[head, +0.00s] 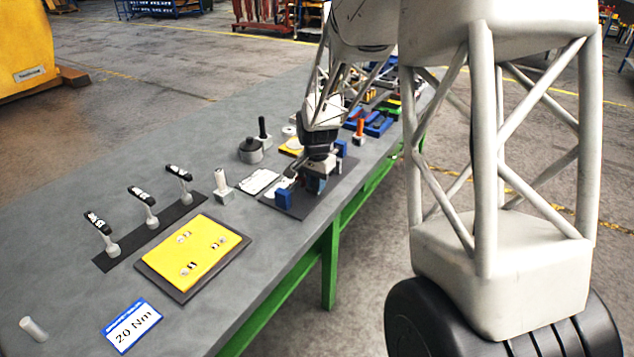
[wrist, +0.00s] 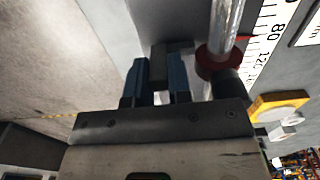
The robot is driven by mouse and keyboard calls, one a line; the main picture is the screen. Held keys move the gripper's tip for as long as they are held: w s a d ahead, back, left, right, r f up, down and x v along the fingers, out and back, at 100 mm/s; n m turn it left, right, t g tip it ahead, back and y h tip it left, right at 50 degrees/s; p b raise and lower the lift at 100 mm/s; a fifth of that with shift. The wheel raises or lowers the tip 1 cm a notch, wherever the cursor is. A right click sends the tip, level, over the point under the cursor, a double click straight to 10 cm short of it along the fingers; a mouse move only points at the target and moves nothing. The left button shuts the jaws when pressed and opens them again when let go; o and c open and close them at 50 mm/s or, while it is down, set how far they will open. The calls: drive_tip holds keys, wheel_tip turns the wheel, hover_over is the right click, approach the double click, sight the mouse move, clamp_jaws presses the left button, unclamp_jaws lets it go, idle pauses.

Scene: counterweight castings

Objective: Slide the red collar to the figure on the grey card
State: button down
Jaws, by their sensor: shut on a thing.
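The red collar (wrist: 218,62) sits around a shiny rod (wrist: 228,22) in the wrist view. A white scale (wrist: 268,42) with 80 and 120 printed on it runs beside the rod, and a small red pointer lies at its edge. My gripper (wrist: 159,80) has blue fingertips closed on a dark grey block beside the collar, which looks like its grip part. In the head view my gripper (head: 316,182) is down between two blue end blocks on a dark base (head: 300,208) and hides the collar. A pale card (head: 258,183) lies left of it, its figure unreadable.
A yellow plate (head: 195,250), several black-handled levers (head: 142,195), a grey knobbed weight (head: 250,151) and an orange-handled tool (head: 359,130) stand on the bench. The bench's green front edge is near my gripper.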

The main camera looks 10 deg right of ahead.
drive_tip(key=shift+s+a, duration=1)
drive_tip(key=shift+a, duration=0.05)
drive_tip(key=c, duration=1.3)
unclamp_jaws()
drive_tip(key=shift+r, duration=3.9)
drive_tip(key=shift+s+r, duration=0.1)
